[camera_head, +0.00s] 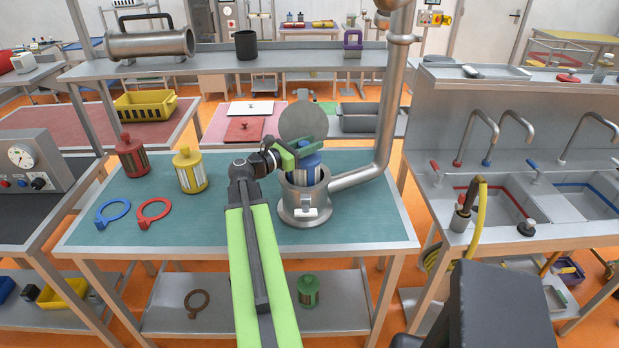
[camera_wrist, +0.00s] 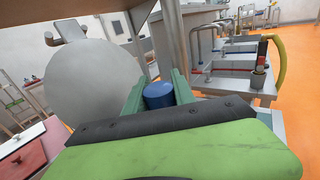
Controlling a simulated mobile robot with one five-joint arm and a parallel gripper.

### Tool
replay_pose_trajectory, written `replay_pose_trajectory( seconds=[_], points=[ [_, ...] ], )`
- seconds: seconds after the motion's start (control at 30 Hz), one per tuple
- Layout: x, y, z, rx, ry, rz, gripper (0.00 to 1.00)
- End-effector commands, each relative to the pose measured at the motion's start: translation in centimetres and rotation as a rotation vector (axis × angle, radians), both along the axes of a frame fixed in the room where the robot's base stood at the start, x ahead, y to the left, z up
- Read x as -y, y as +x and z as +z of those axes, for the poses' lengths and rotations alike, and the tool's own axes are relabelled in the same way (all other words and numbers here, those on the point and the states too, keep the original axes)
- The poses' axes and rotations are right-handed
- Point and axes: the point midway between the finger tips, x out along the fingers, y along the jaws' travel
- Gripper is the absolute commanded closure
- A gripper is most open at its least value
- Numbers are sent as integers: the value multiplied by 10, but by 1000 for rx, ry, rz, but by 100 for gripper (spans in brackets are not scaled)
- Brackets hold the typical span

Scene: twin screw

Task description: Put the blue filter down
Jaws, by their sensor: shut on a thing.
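The blue filter (camera_head: 306,161) stands upright at the mouth of a metal housing (camera_head: 298,205) on the green bench. Its lower part is hidden inside the housing; I cannot tell whether it rests on the bottom. My gripper (camera_head: 300,150) is shut on the top of the blue filter. In the wrist view the filter's blue cap (camera_wrist: 158,95) sits between the two green fingers (camera_wrist: 160,92). The housing's round metal lid (camera_head: 303,120) stands open behind the gripper, and it fills the left of the wrist view (camera_wrist: 95,85).
A red filter (camera_head: 132,158) and a yellow filter (camera_head: 190,172) stand left on the bench. A blue ring wrench (camera_head: 112,212) and a red one (camera_head: 153,211) lie in front of them. A thick metal pipe (camera_head: 382,150) rises right of the housing. The bench's right front is clear.

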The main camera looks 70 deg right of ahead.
Motion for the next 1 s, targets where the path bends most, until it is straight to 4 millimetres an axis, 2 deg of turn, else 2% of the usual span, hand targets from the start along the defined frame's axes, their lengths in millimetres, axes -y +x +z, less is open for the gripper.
replay_pose_trajectory(
  seconds=[0.03, 0.27, 0.5, 0.77, 1.0],
  points=[
    [0, 1, -21, -1, -1, 1, 100],
    [-1, 1, -24, -1, -1, 2, 100],
    [-1, 2, -62, -1, -1, 2, 100],
    [-1, 2, -59, -1, -1, 3, 100],
    [-1, 2, -67, 1, 1, 3, 100]
  ],
)
